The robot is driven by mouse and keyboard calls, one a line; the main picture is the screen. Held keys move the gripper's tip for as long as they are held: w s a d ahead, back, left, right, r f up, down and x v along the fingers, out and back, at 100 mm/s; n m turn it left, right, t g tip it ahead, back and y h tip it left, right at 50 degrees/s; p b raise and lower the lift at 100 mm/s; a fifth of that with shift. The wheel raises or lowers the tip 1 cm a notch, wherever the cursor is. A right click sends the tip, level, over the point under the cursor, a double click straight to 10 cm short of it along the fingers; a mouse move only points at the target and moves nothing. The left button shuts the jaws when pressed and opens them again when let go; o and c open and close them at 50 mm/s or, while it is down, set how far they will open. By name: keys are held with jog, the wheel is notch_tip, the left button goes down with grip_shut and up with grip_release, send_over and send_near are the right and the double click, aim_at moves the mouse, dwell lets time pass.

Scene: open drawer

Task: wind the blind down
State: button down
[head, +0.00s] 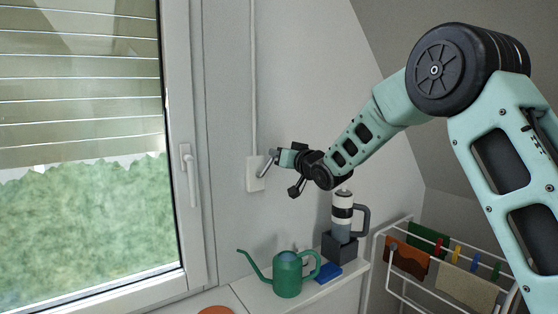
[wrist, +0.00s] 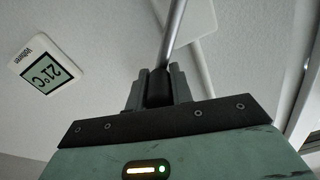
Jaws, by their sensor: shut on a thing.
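The pale slatted blind (head: 75,95) hangs over the upper part of the window, its lower edge a little above mid-pane. To the right of the window a white winder box (head: 254,175) sits on the wall, with a thin white strip running up from it. A metal crank (head: 266,166) slants in front of the box. My gripper (head: 276,157) is at the crank's upper end. In the wrist view my gripper (wrist: 158,88) is shut on the crank's dark knob (wrist: 159,82), and the crank's metal rod (wrist: 173,35) runs up from between the fingers.
The window handle (head: 190,172) is left of the box. A drying rack (head: 398,287) stands right. A thermometer (wrist: 45,65) shows in the wrist view.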

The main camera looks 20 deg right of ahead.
notch_tip(320, 180, down, 10)
jog(key=d+m+b, duration=0.2)
jog(key=m+b, duration=0.4)
jog(key=m, duration=0.9)
jog(key=s+a+f+m+b, duration=0.1)
jog(key=a+f+m+b, duration=0.4)
jog(key=m, duration=0.8)
jog(key=shift+s+a+b, duration=0.35)
jog(key=shift+a+b, duration=0.65)
jog(key=shift+b, duration=1.25)
jog(key=shift+r, duration=0.1)
jog(key=c, duration=1.2)
grip_release()
jog(key=shift+a, duration=0.1)
jog(key=shift+c, duration=0.2)
jog(key=shift+s, duration=0.1)
